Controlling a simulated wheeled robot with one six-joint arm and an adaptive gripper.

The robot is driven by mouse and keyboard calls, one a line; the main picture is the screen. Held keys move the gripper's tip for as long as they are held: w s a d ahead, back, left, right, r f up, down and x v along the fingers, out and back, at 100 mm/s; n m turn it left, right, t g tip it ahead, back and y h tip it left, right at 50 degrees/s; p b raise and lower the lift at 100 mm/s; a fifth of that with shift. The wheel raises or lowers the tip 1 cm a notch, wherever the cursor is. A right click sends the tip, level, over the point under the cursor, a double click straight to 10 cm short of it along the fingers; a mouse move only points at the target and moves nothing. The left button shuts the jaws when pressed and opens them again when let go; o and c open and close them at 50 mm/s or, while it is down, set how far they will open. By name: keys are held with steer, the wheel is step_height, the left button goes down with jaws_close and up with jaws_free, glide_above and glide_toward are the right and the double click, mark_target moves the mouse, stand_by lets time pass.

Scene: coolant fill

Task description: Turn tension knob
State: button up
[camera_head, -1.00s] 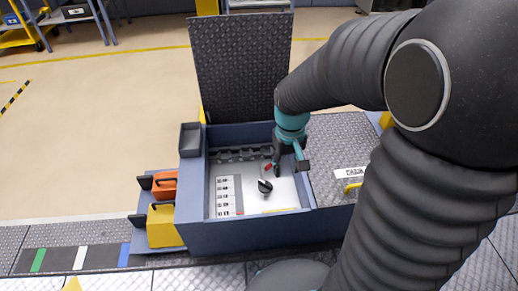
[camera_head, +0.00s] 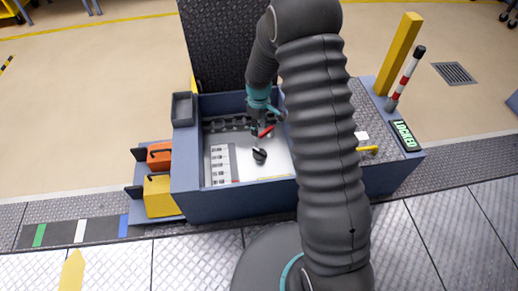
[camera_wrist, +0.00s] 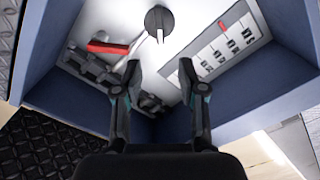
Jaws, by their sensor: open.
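The black round knob (camera_head: 260,156) with a pale pointer mark sits on the light panel inside the open blue box. It also shows in the wrist view (camera_wrist: 159,20), near the top centre, beyond my fingertips. My gripper (camera_wrist: 157,75) is open and empty, its two fingers spread below the knob in that view, apart from it. In the head view my gripper (camera_head: 259,124) is over the back part of the box, behind the knob. A red-handled lever (camera_head: 265,131) lies near the gripper; its red grip also shows in the wrist view (camera_wrist: 107,47).
A labelled scale strip (camera_head: 221,164) with a red marker lies left of the knob. The box walls (camera_head: 187,160) surround the panel, and a raised dark lid (camera_head: 222,45) stands behind. Orange (camera_head: 159,155) and yellow (camera_head: 159,196) blocks sit outside, left. A "LOCKED" sign (camera_head: 405,135) is at right.

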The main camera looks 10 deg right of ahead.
mark_target(259, 150)
steer(key=shift+n, duration=0.3)
step_height(259, 150, down, 14)
steer(key=shift+r, duration=0.1)
stand_by(0.3)
jaws_close()
